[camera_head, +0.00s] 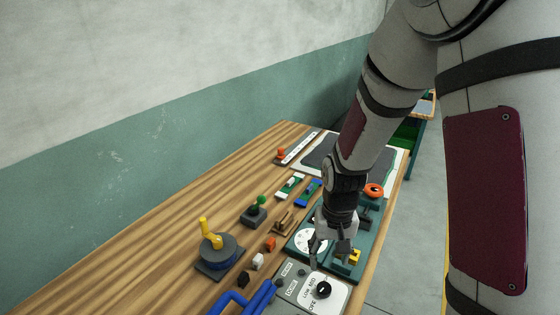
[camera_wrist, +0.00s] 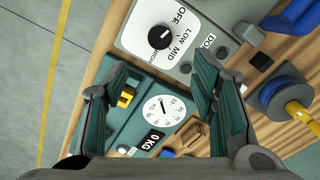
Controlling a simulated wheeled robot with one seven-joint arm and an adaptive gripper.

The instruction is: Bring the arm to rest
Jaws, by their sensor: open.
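My arm reaches down over the wooden table from the upper right in the head view. My gripper (camera_head: 334,247) is open, pointing down above the items at the table's right side. In the wrist view the two fingers of my gripper (camera_wrist: 160,80) stand wide apart with nothing held between them. Between and below them show a teal scale with a white dial (camera_wrist: 160,110) and a yellow piece (camera_wrist: 126,97). The dial also shows in the head view (camera_head: 307,241), just left of the gripper. I cannot tell the exact height of the fingertips above the table.
A panel with a black knob (camera_head: 323,290) lies in front of the gripper. A grey base with a yellow handle (camera_head: 211,238), blue tubing (camera_head: 243,300) and a green-topped joystick (camera_head: 257,210) stand to the left. The table's left strip (camera_head: 150,258) is bare wood.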

